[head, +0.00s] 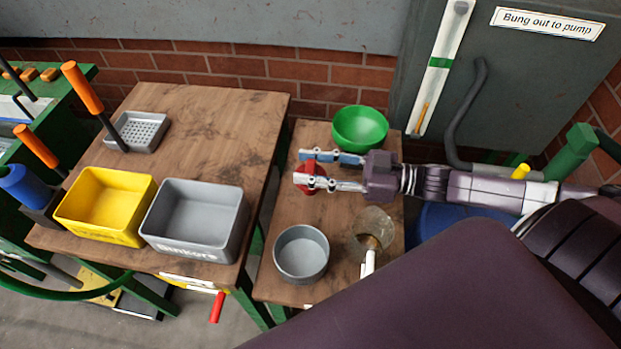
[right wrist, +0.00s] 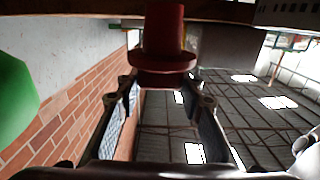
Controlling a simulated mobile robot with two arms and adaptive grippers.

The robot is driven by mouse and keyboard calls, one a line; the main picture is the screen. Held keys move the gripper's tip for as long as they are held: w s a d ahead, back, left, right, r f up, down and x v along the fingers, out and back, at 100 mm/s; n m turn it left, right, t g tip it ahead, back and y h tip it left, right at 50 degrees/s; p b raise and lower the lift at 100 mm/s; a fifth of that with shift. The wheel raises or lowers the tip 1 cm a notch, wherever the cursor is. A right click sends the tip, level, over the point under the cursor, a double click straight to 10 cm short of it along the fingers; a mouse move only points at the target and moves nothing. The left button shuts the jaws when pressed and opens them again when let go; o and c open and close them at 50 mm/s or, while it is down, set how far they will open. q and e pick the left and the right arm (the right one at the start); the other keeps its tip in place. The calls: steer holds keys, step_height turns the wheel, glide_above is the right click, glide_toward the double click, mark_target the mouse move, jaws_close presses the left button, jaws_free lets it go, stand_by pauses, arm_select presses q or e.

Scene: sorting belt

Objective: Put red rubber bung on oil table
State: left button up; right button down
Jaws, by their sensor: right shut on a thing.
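The red rubber bung (head: 311,182) sits between the fingertips of my right gripper (head: 310,170) in the head view. The fingers are shut on it and partly cover it. In the right wrist view the bung (right wrist: 164,38) is a stepped red plug between the fingers (right wrist: 160,85). The gripper is over the small wooden table (head: 285,222), which stands right of the larger wooden table. I cannot tell whether the bung touches the small table's top. No label shows which table is the oil table. My left gripper is not in view.
On the small table a green bowl (head: 360,128) stands behind the gripper, a grey round dish (head: 301,254) in front and a glass (head: 374,226) front right. The larger table (head: 215,115) holds a yellow bin (head: 105,232), a grey bin (head: 193,248) and a grey tray (head: 143,148).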

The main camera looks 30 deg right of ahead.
step_height(320, 180, down, 4)
steer(key=shift+r, duration=0.1)
